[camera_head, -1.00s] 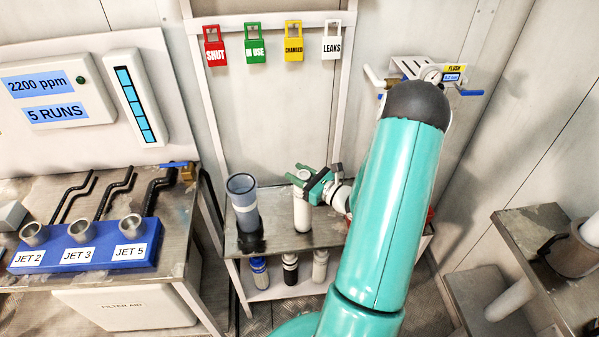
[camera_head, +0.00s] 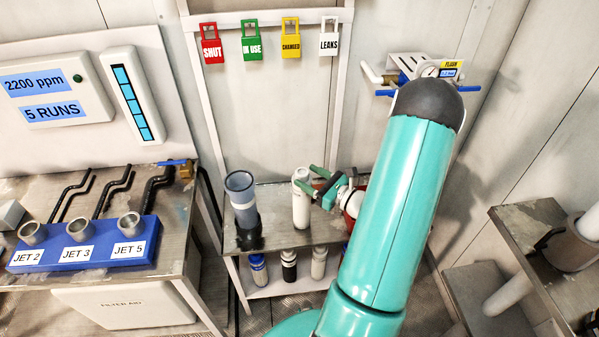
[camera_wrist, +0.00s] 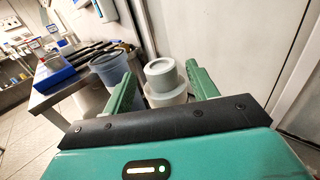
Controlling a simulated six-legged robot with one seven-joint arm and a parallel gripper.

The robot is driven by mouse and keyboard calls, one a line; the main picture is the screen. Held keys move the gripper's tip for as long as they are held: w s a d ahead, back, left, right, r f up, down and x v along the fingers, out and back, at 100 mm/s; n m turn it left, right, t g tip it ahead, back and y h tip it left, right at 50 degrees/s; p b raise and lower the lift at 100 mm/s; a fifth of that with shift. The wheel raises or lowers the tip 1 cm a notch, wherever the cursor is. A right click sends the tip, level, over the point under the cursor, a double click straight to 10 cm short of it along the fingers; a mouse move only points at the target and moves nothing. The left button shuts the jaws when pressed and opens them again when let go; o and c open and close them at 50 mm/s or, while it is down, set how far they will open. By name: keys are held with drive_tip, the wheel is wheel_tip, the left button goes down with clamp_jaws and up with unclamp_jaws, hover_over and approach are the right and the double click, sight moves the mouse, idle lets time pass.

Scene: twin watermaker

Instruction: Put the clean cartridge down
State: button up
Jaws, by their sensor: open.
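The clean cartridge, a white cylinder (camera_head: 301,200), stands upright on the small metal table (camera_head: 272,197) in the head view. In the wrist view its pale round top (camera_wrist: 161,73) shows between and beyond the green fingers. My gripper (camera_head: 316,183) is open just right of the cartridge, its green fingers spread. In the wrist view the open fingers (camera_wrist: 163,88) are apart, with the cartridge standing free ahead of them. I cannot tell whether a finger still touches it.
A grey-blue cup-like housing (camera_head: 242,203) stands left of the cartridge. Several small bottles (camera_head: 289,263) stand on the shelf below. A blue rack (camera_head: 82,247) with labelled jets is on the left bench.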

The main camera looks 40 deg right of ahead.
drive_tip(key=s+d, duration=0.1)
drive_tip(key=s, duration=0.6)
drive_tip(key=w+a+r+n+g+y, duration=0.1)
drive_tip(key=a+r+n+g+y, duration=0.1)
drive_tip(key=a+r+n+g, duration=0.35)
drive_tip(key=w+a+r+n+g+y, duration=0.1)
drive_tip(key=a+r+n+g+y, duration=0.15)
drive_tip(key=a+n, duration=0.6)
drive_tip(key=a+r+n+g+y, duration=0.2)
drive_tip(key=a+r+n+g, duration=0.25)
drive_tip(key=a, duration=0.55)
drive_tip(key=s+a+r+n+h, duration=0.7)
drive_tip(key=r+n+h, duration=0.3)
drive_tip(key=n, duration=0.5)
drive_tip(key=shift+s+a+r, duration=0.15)
drive_tip(key=shift+a+r, duration=0.35)
drive_tip(key=shift+a, duration=0.05)
